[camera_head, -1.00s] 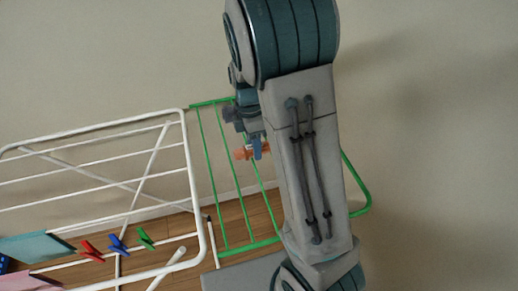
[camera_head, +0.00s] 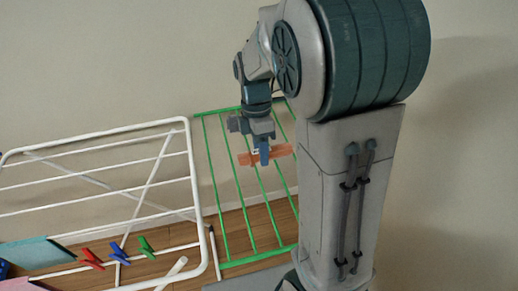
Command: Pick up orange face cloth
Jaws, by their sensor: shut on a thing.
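The orange face cloth (camera_head: 280,152) shows as a short orange strip in front of the green rack section (camera_head: 224,187). My gripper (camera_head: 264,158) points down and is shut on the cloth, which sticks out on both sides of the blue fingertip. The cloth appears held near the upper part of the green bars. I cannot tell whether it still touches the rack. My arm hides the right part of the green section.
A white drying rack (camera_head: 190,165) stands at the left. Red (camera_head: 91,258), blue (camera_head: 118,253) and green (camera_head: 146,246) clothespins sit on its lower bar. A teal cloth (camera_head: 35,252) and a pink cloth (camera_head: 22,284) hang at lower left. A plain wall (camera_head: 90,60) is behind.

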